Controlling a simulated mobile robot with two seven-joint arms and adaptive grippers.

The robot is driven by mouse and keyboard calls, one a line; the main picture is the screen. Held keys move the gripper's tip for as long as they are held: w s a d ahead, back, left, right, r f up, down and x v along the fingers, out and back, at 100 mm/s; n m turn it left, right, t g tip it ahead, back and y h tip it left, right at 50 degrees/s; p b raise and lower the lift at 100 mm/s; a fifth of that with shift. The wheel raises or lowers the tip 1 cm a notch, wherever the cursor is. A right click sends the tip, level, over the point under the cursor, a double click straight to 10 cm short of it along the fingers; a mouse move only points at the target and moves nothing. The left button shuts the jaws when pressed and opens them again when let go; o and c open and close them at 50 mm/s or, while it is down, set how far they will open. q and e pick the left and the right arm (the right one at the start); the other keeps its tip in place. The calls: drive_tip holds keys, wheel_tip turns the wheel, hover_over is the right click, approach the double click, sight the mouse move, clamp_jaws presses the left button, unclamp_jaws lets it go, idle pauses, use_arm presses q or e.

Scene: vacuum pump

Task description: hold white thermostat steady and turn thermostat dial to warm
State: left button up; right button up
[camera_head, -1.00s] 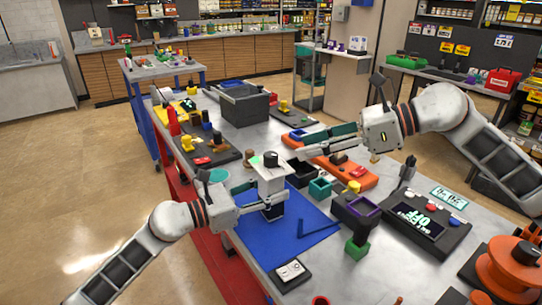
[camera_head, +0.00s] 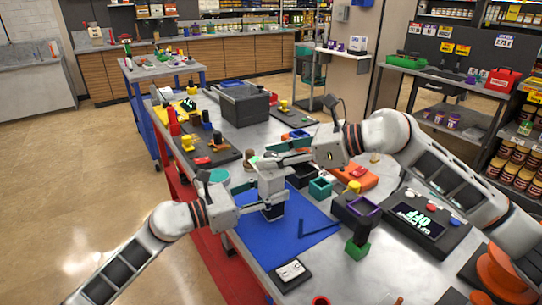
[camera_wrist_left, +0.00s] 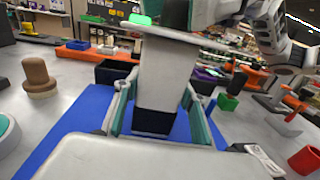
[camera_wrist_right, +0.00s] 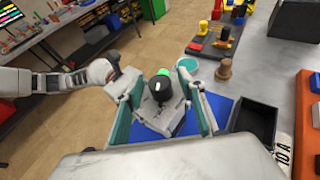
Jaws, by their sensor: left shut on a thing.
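The white thermostat (camera_head: 269,186) stands upright on the blue mat (camera_head: 310,222), with a black foot. My left gripper (camera_head: 262,203) is shut on its lower body; the left wrist view shows fingers on both sides of the white column (camera_wrist_left: 168,78). My right gripper (camera_head: 268,161) is over the thermostat's top. In the right wrist view, the black dial (camera_wrist_right: 162,86) sits between the open fingers, with gaps on both sides. A green mark (camera_wrist_right: 164,72) shows beside the dial. In the head view, my right gripper hides the dial.
Black (camera_head: 302,172) and green (camera_head: 320,188) bins stand right of the thermostat. A purple-rimmed box (camera_head: 363,207) and a dark panel with a lit display (camera_head: 418,218) are further right. A black-and-white switch plate (camera_head: 290,273) lies in front. The mat's front is mostly clear.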

drive_tip(key=shift+w+a+f, duration=0.1)
drive_tip(key=shift+a+f, duration=0.05)
drive_tip(key=shift+a, duration=0.15)
clamp_jaws()
